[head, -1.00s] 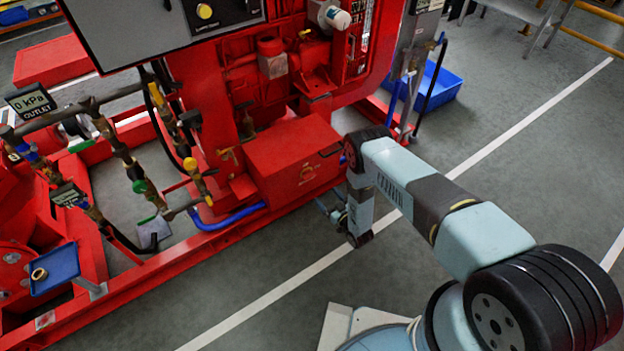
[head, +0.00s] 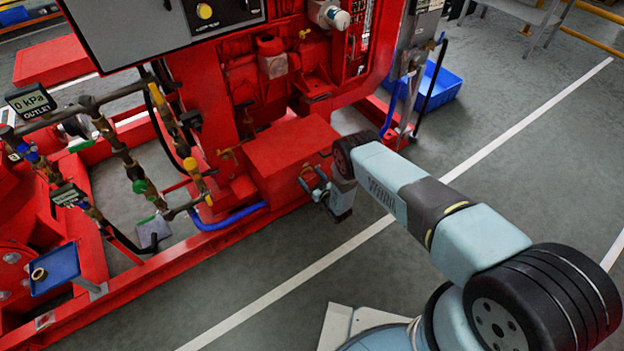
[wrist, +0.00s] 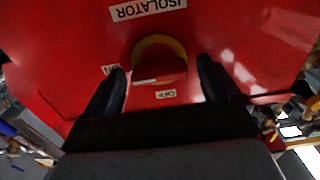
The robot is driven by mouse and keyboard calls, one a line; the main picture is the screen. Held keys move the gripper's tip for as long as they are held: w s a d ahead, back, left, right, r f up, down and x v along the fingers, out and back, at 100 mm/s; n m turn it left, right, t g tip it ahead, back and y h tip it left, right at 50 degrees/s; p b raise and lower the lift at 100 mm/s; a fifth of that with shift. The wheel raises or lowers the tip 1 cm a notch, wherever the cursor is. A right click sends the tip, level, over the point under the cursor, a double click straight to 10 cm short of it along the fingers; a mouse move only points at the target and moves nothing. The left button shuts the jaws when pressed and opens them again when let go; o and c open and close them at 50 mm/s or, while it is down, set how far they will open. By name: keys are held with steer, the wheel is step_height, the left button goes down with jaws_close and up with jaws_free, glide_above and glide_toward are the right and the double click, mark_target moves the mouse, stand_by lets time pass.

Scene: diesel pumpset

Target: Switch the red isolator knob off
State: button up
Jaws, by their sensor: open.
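The red isolator knob (wrist: 158,68) sits on a yellow ring on the red box face, under the white ISOLATOR label (wrist: 148,9) in the wrist view. A small OFF label (wrist: 166,94) is just below the knob, and an ON label (wrist: 110,69) is to its left, partly hidden by a finger. My gripper (wrist: 162,78) is open, with one dark finger on each side of the knob, apart from it. In the head view my gripper (head: 312,183) is at the front of the red box (head: 290,145), and the knob is hidden there.
The red pumpset frame and engine stand behind the box. A blue hose (head: 228,218) runs low to the left. A blue bin (head: 440,85) is on the floor to the right. The grey floor in front is clear.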

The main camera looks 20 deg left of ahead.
steer(key=c, duration=1)
steer(key=shift+d, duration=0.15)
steer(key=shift+c, duration=0.3)
